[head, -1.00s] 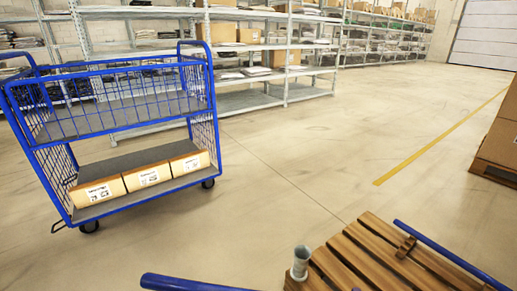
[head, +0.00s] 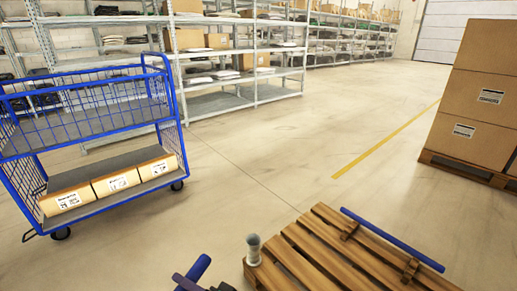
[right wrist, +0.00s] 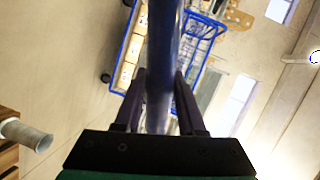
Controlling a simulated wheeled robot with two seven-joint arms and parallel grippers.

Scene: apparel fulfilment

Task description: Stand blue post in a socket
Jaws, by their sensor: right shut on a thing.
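A blue post (head: 197,270) is held in my right gripper (head: 188,284) at the bottom edge of the head view, tilted, with only its end showing. In the right wrist view the gripper (right wrist: 160,78) is shut on the blue post (right wrist: 163,50), which runs up between the two dark fingers. A grey tube-like socket (head: 253,250) stands at the near left corner of the wooden pallet (head: 325,248), to the right of the held post and apart from it. The socket also shows at the left of the right wrist view (right wrist: 28,135). My left gripper is out of view.
A second blue post (head: 392,238) lies across wooden blocks on the pallet's right side. A blue wire cart (head: 110,200) with several labelled cartons stands at the left. Stacked boxes (head: 485,100) stand on another pallet at the right. The floor between is clear.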

